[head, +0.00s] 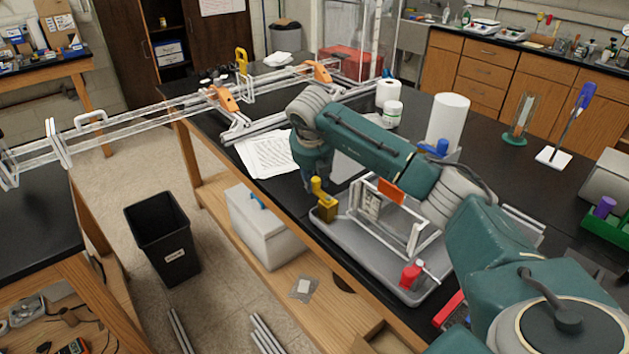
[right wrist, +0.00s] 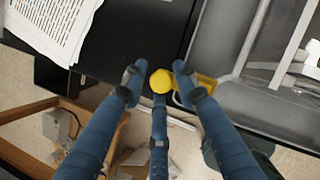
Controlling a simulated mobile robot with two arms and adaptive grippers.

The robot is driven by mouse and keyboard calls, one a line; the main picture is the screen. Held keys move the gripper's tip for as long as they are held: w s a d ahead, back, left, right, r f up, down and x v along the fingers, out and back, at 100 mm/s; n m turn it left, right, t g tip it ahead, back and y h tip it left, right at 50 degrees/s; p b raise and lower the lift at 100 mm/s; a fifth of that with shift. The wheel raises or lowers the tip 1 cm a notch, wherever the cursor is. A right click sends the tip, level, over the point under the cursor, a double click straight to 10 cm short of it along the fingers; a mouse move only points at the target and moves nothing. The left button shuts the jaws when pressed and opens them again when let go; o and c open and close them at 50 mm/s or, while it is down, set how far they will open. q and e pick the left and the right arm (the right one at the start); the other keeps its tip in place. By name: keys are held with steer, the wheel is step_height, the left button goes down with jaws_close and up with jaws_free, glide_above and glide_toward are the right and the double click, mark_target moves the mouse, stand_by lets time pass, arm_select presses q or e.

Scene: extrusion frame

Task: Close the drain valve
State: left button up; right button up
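A yellow valve (head: 325,205) with an upright yellow handle sits at the left corner of a grey tray (head: 345,243) on the black bench. My right gripper (head: 320,183) reaches down over this handle from above. In the right wrist view the round yellow knob (right wrist: 161,81) lies between the tips of my blue fingers (right wrist: 158,84). The fingers are spread around it, with small gaps seeming to show at the sides. I cannot tell whether any finger touches it. A red valve-like part (head: 411,275) is at the tray's front right. My left gripper is out of view.
A white frame with an orange label (head: 391,191) stands in the tray, close to my right arm. Papers (head: 268,153) lie left of the tray. A white cylinder (head: 447,120) and small bottles stand behind. The bench's front edge is near the valve, with a black bin (head: 163,237) on the floor.

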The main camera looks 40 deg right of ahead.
steer(key=shift+o, duration=0.6)
steer(key=shift+d, duration=0.15)
steer(key=v, duration=1.2)
